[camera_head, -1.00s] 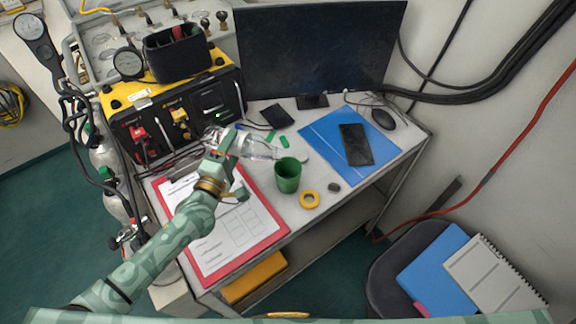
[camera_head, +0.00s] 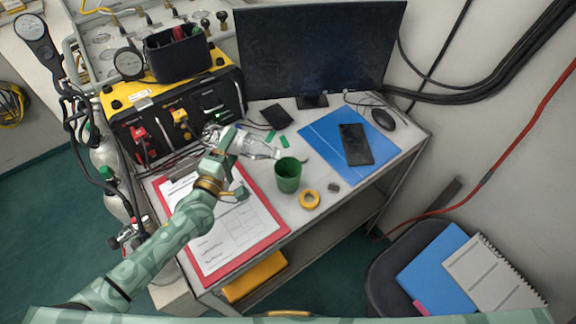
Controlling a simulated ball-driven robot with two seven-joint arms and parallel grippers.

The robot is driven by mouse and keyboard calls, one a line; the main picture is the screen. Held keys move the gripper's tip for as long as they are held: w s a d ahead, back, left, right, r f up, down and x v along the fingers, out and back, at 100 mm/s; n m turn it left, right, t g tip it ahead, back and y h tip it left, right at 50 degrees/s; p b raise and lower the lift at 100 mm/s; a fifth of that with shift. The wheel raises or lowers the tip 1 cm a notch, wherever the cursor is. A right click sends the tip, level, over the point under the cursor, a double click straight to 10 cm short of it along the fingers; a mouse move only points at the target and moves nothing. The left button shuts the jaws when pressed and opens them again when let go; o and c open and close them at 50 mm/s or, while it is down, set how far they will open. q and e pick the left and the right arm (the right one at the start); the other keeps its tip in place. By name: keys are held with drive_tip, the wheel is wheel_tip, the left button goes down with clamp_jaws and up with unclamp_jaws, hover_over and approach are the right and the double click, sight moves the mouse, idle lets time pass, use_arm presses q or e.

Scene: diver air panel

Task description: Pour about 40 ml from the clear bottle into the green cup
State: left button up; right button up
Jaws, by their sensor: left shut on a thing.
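The green cup (camera_head: 288,176) stands upright on the table, its open top facing up. My left gripper (camera_head: 226,142) is shut on the clear bottle (camera_head: 254,147). The bottle is tilted, close to lying flat, with its neck end pointing right towards the cup. The neck end is near the far rim of the cup; I cannot tell whether it is over the opening. No stream of liquid can be made out, and the level in the cup is hidden. My right gripper is not in view.
A red clipboard (camera_head: 270,243) with paper lies under my left arm. A yellow tape roll (camera_head: 309,199) and a small dark piece (camera_head: 334,187) lie right of the cup. A blue folder with a black phone (camera_head: 356,144), a monitor (camera_head: 318,50) and a yellow-black panel (camera_head: 170,95) stand around.

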sight(238, 155)
use_arm(q)
wheel_tip(238, 155, down, 3)
drive_tip(key=n+b, duration=0.3)
drive_tip(key=shift+d+f+n+b, duration=0.1)
drive_tip(key=shift+f+n+b, duration=0.05)
drive_tip(key=shift+n+b, duration=0.2)
drive_tip(key=shift+s+d+f+n+y+b, duration=0.1)
drive_tip(key=shift+d+f+n+y+b, duration=0.15)
drive_tip(key=shift+n+y, duration=0.2)
drive_tip(key=shift+r+n, duration=0.3)
drive_tip(key=shift+d+n, duration=0.25)
drive_tip(key=shift+n, duration=0.25)
drive_tip(key=shift+s+r, duration=0.1)
